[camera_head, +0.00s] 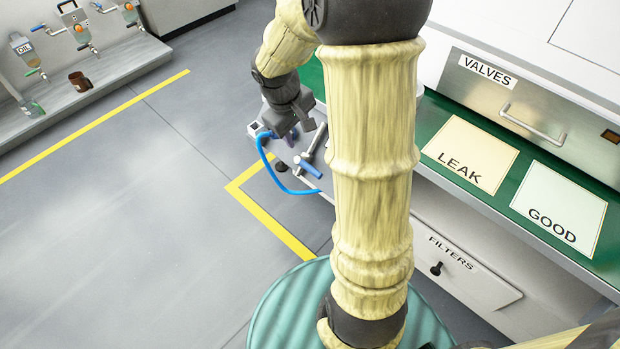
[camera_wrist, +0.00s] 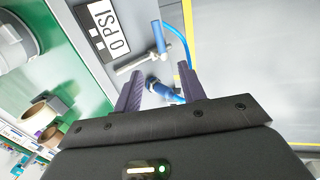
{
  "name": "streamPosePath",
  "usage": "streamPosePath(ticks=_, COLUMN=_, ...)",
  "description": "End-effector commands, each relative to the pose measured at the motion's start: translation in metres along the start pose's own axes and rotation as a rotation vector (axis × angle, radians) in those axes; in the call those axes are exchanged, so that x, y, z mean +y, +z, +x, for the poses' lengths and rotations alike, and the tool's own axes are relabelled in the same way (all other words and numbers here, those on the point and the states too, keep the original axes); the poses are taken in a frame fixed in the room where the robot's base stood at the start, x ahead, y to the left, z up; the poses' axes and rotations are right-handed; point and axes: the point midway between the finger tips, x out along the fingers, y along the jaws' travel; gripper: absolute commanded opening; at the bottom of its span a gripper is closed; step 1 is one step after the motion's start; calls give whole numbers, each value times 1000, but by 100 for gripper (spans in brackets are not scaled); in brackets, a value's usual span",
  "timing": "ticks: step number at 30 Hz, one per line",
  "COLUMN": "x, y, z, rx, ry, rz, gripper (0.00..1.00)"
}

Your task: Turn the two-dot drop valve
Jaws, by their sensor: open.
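A valve with a blue handle (camera_head: 311,168) sits on a metal pipe at the grey unit beside the green bench. It also shows in the wrist view, where the blue handle (camera_wrist: 158,37) is beyond my fingertips. A second blue fitting (camera_wrist: 157,86) with a blue hose lies between my fingers in the picture; I cannot tell the depth. My gripper (camera_wrist: 161,82) is open and points down at the unit. In the head view my gripper (camera_head: 300,124) is above the unit, just up and left of the blue handle. No dot marks are readable on either fitting.
A 0 PSI display (camera_wrist: 108,30) is beside the pipe. The blue hose (camera_head: 270,167) loops out over the floor side. The green bench (camera_head: 437,116) holds LEAK (camera_head: 470,150) and GOOD (camera_head: 560,207) mats. A left shelf (camera_head: 100,72) carries several taps. The floor (camera_head: 130,220) is clear.

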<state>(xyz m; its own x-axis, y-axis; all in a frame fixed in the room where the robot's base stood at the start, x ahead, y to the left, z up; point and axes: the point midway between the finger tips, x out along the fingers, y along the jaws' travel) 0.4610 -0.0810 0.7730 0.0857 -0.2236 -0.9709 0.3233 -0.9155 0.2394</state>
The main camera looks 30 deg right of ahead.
Motion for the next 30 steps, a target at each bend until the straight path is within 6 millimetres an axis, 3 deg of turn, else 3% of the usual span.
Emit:
streamPosePath(ticks=1, x=1, y=-2, z=9, rx=-2, ry=4, rz=-4, gripper=41)
streamPosePath(ticks=17, x=2, y=-2, z=16, rx=-6, ry=6, rz=-9, gripper=41)
streamPosePath(ticks=30, x=2, y=-1, z=87, rx=-8, ry=5, rz=-8, gripper=41)
